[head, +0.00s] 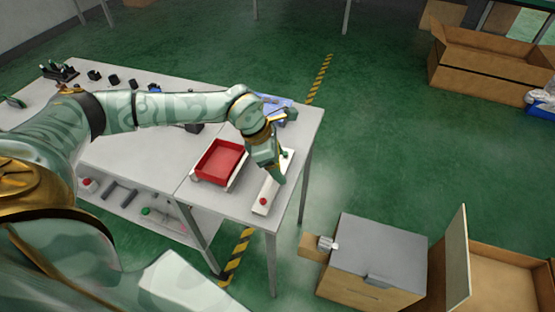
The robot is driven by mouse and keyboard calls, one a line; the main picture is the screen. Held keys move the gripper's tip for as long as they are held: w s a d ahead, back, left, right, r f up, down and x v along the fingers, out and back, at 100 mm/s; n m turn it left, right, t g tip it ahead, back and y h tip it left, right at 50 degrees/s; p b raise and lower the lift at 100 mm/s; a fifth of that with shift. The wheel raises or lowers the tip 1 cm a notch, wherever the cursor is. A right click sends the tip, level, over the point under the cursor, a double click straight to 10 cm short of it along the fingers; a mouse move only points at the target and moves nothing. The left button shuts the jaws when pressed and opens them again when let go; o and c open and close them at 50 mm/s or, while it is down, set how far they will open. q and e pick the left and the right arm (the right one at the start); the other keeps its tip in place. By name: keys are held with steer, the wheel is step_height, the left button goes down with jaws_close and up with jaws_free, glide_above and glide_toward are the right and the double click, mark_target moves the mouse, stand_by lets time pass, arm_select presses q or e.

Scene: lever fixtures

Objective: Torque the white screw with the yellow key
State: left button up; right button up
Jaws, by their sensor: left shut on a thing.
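My left gripper (277,173) points down over a white board (265,197) on the right end of the table. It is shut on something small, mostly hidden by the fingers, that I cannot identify. The board has a red knob (263,201) at its near end, and a small green part shows beside the gripper at its far end. I cannot make out a yellow key. My right gripper is not in view.
The light grey table (145,165) carries a red tray (219,161) just left of the gripper and a blue item (273,108) behind it. A grey-topped box (380,247) and open cartons (490,62) stand on the floor to the right. Green floor between is clear.

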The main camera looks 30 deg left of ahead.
arm_select(q)
steer(key=shift+f, duration=0.2)
steer(key=shift+f+b, duration=0.45)
steer(key=shift+f, duration=0.2)
steer(key=m+g, duration=0.1)
steer(key=m, duration=0.3)
steer(key=shift+r+m+g+h, duration=0.1)
steer(key=shift+m+g+h, duration=0.3)
steer(key=m, duration=0.2)
steer(key=m+g, duration=0.1)
steer(key=m, duration=0.1)
steer(key=shift+s+g, duration=0.2)
steer(key=shift+g, duration=0.1)
steer(key=m+g, duration=0.1)
steer(key=m, duration=0.4)
steer(key=shift+s+g, duration=0.15)
steer(key=shift+g, duration=0.25)
steer(key=m, duration=0.2)
steer(key=m+g+y, duration=0.1)
steer(key=m, duration=0.1)
steer(key=shift+s+a+y, duration=0.1)
steer(key=shift+y, duration=0.2)
steer(key=shift+r+p, duration=1.7)
steer(key=shift+r, duration=0.85)
steer(key=shift+s, duration=0.15)
